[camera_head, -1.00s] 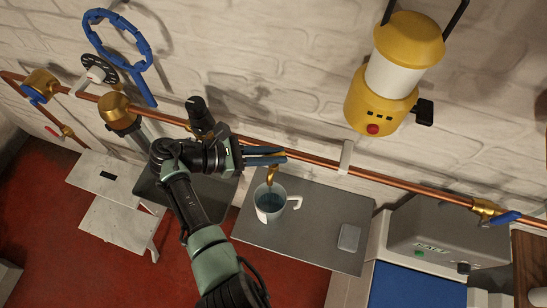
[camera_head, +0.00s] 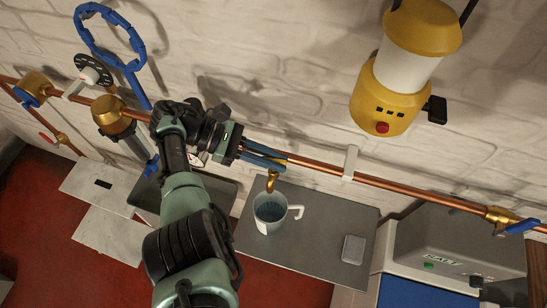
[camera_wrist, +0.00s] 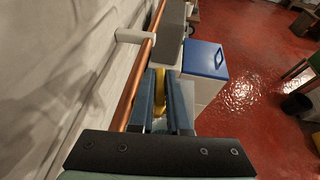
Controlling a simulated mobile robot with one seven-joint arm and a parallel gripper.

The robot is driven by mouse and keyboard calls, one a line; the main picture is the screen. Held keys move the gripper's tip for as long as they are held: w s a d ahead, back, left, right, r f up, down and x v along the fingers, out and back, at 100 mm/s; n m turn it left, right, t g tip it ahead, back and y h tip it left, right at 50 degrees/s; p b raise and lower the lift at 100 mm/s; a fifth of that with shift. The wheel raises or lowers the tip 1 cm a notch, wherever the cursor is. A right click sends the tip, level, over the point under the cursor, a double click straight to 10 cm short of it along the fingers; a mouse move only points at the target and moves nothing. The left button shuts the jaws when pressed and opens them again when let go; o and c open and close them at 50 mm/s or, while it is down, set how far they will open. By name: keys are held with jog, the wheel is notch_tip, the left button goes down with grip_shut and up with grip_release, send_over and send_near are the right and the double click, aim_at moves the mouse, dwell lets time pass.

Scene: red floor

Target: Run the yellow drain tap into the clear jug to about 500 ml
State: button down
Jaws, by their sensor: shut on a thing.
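The clear jug (camera_head: 262,221) stands upright on a grey shelf (camera_head: 313,253), its handle to the right. It holds some bluish liquid; no level mark is readable. The drain tap's brass spout (camera_head: 272,182) points down above the jug's mouth. I cannot make out a stream between them. My gripper (camera_head: 268,158) is at the tap on the copper pipe. In the wrist view, its two blue-grey fingers are shut on the yellow tap handle (camera_wrist: 160,88). The fingers hide most of the handle in the head view.
A copper pipe (camera_head: 405,187) runs along the white brick wall behind the tap. A small grey block (camera_head: 353,249) lies on the shelf right of the jug. A yellow lantern (camera_head: 392,95) is above right. A salt unit with a blue lid (camera_head: 405,292) stands lower right.

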dwell(0.4)
jog(key=c, duration=0.9)
grip_release()
jog(key=shift+d, duration=0.1)
jog(key=shift+r, duration=0.1)
